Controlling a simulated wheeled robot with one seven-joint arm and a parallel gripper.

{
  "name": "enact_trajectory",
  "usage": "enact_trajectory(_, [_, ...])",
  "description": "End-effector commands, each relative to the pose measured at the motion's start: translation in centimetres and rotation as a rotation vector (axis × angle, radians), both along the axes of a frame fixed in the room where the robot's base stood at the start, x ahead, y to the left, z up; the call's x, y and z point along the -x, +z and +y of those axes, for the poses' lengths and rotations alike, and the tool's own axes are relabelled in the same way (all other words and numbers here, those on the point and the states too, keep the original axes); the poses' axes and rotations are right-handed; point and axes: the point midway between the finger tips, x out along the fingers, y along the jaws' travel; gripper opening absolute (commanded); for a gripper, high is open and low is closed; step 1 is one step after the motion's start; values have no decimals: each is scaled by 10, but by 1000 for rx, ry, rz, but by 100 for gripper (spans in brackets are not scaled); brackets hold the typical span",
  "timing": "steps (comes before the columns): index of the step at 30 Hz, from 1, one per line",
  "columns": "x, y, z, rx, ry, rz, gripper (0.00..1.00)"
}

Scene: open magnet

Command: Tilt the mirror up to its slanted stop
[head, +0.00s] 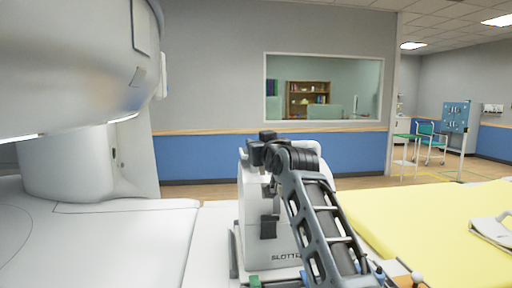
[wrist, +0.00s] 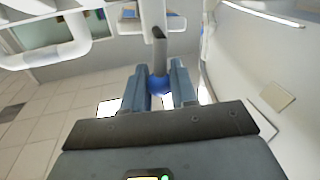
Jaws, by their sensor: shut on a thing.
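My gripper (wrist: 159,92) is shut on a blue ball-shaped knob in the wrist view. The blue knob (wrist: 158,85) sits between the two fingers at the end of a dark grey stalk (wrist: 160,50). The stalk runs up toward white parts at the top of the picture. In the head view my gripper (head: 262,150) is at the upper part of a white upright device (head: 282,252) with lettering low on its front. My arm hides much of that device. I cannot pick out the mirror's face or its tilt with certainty in either view.
The large white magnet (head: 70,75) overhangs the left side, above a white table (head: 110,240). A yellow pad (head: 430,240) lies to the right, with a pale object (head: 492,230) on it. Small green and blue parts (head: 255,281) sit at the device's foot. Open floor lies behind.

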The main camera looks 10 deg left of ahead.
Motion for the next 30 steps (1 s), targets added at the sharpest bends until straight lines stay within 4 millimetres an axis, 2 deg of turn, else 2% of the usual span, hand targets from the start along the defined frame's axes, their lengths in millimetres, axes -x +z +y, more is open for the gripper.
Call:
enact_trajectory(18, [-6,-10,-20,-473,0,143,0])
enact_trajectory(30, [-8,-14,-26,-641,0,193,0])
